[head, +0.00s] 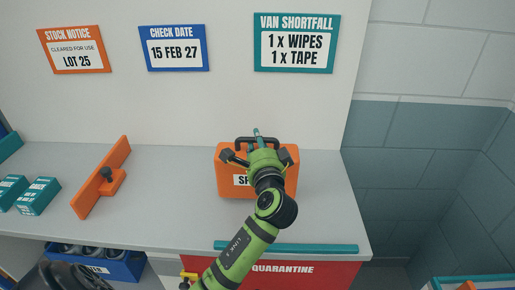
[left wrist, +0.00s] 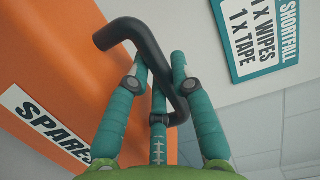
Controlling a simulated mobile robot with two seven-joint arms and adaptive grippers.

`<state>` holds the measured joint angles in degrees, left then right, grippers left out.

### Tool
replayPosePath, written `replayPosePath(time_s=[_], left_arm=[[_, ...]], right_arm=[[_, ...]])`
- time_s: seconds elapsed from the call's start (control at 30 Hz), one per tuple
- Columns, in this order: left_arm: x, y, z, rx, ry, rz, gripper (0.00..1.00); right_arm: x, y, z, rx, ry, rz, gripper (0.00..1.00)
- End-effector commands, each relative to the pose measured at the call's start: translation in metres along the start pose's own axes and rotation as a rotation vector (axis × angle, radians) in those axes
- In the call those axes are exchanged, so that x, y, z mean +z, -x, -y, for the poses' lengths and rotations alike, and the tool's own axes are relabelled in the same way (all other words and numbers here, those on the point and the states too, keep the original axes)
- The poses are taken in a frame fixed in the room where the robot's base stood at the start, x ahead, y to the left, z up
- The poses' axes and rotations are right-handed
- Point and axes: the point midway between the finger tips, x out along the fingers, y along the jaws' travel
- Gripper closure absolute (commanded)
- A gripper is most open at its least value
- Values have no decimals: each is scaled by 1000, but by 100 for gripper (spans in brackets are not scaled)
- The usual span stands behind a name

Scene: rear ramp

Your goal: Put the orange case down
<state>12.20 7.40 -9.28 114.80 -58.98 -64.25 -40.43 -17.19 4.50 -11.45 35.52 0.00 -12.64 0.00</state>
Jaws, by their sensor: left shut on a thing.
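The orange case (head: 228,168) is upright over the grey worktop (head: 150,215), near the back wall, with a white label on its front. I cannot tell whether its base touches the worktop. My left gripper (head: 257,138) is at the top of the case, and its green arm hides the middle and part of the label. In the left wrist view the teal fingers (left wrist: 160,85) are shut around the black handle (left wrist: 130,32), beside the orange side of the case (left wrist: 55,60).
An orange bar with a black knob (head: 93,190) and teal boxes (head: 38,196) lie to the left. A teal strip (head: 310,248) runs along the front edge above a red quarantine panel (head: 335,270). Worktop is clear on both sides of the case.

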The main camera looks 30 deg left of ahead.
Motion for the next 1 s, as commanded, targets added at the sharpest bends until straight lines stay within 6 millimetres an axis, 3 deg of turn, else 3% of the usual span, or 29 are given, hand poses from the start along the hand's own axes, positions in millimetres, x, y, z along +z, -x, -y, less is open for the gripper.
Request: replayPosePath(time_s=[0.2,0.6,0.63,0.67,0.7,1.0], left_arm=[[-1,0,-21,-6,-2,-1,100],[-1,0,-26,-7,1,-1,100],[-1,0,-28,0,-1,-1,69],[-1,0,-28,0,-1,-1,57],[-1,1,-28,1,-2,-1,53],[-1,1,-28,1,-2,-1,53]], right_arm=[[0,4,0,0,0,0,46],[0,0,-1,1,0,0,46],[0,1,-1,1,0,0,46],[0,1,-1,1,0,0,46],[0,1,-1,1,0,0,46],[0,2,-1,1,0,0,46]])
